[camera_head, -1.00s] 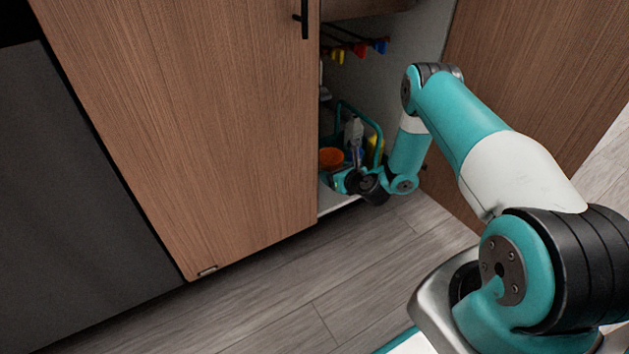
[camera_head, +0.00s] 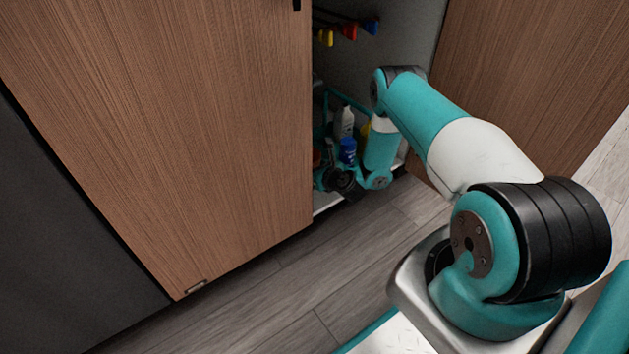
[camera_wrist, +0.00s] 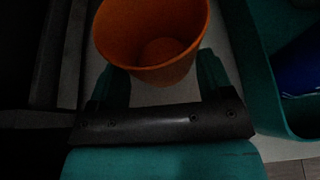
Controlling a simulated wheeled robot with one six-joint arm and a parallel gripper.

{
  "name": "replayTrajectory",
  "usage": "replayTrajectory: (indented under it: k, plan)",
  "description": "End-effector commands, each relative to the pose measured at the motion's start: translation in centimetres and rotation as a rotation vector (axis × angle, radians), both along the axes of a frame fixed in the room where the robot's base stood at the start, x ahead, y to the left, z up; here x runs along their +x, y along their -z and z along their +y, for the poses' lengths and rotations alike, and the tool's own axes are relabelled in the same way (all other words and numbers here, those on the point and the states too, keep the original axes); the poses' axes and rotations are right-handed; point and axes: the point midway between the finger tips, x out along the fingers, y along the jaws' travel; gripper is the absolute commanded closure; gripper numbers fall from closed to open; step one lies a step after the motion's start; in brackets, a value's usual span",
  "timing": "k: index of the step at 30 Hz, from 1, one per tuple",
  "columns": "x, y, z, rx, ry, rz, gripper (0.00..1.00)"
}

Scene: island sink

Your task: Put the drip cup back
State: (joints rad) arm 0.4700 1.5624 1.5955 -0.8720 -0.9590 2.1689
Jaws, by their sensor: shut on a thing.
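The drip cup is an orange, open-topped cup (camera_wrist: 160,72). In the wrist view it sits between the two fingers of my gripper (camera_wrist: 158,85), which is shut on it. Its inside looks empty. In the head view only a small orange sliver of the cup (camera_head: 316,158) shows at the edge of the cabinet door. My gripper is inside the open cabinet, low near its floor, and mostly hidden by the door and my own wrist. I cannot tell whether the cup touches the cabinet floor.
A teal caddy (camera_wrist: 262,85) stands close to the right of my gripper. It holds a white bottle (camera_head: 343,122) and a blue-topped container (camera_head: 348,150). The left cabinet door (camera_head: 170,120) is close beside the arm; the right door (camera_head: 520,80) stands open. Coloured valve handles (camera_head: 350,31) are above.

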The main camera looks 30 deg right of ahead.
Motion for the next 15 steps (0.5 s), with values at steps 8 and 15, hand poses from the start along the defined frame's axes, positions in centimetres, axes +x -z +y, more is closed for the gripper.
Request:
replayTrajectory:
  k: [8, 15]
  plan:
    - [0.0, 2.4, 0.2, 0.000, -0.002, 0.000, 0.50]
    - [0.0, 2.9, 0.2, 0.000, -0.002, 0.001, 0.50]
